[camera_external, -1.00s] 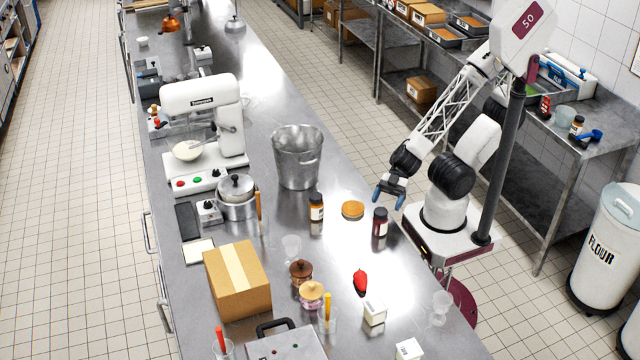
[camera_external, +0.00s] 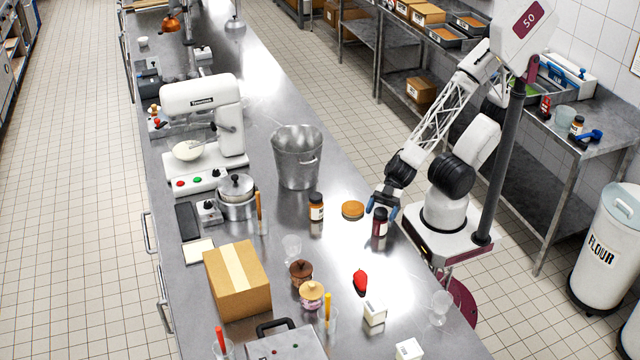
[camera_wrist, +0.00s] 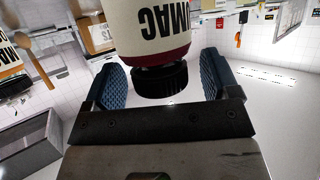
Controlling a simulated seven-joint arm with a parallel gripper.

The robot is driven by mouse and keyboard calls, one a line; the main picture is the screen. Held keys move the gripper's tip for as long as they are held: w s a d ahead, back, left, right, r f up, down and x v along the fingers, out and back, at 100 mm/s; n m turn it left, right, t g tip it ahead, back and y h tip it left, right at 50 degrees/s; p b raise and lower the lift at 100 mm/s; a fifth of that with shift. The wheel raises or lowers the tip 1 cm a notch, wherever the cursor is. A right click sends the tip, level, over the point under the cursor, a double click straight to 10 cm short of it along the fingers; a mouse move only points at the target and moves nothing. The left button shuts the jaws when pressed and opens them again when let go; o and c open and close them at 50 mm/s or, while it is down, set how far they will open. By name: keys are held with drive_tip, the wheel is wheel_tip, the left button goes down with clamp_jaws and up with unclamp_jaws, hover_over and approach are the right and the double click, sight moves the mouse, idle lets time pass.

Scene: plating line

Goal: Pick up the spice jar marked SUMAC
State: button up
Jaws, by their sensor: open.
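The SUMAC jar (camera_external: 379,228) is a dark red jar with a black lid, upright on the steel counter near its right edge. In the wrist view the jar (camera_wrist: 152,30) appears upside down, with a white label reading "MAC" in part and its black lid between the fingers. My gripper (camera_external: 381,211) is open at the jar's top, with a blue finger on either side. In the wrist view my gripper (camera_wrist: 165,85) shows a gap between each blue pad and the lid.
Another labelled jar with a black lid (camera_external: 316,208) stands to the left, and a round tan-topped item (camera_external: 352,210) lies between the two jars. A metal bucket (camera_external: 297,160) stands behind.

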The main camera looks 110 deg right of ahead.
drive_tip(key=shift+w+a, duration=0.1)
drive_tip(key=shift+w, duration=0.05)
drive_tip(key=shift+c, duration=0.3)
drive_tip(key=c, duration=1)
drive_tip(key=shift+c, duration=0.2)
drive_tip(key=shift+r, duration=0.1)
drive_tip(key=shift+c, duration=1.2)
drive_tip(key=shift+r, duration=4.85)
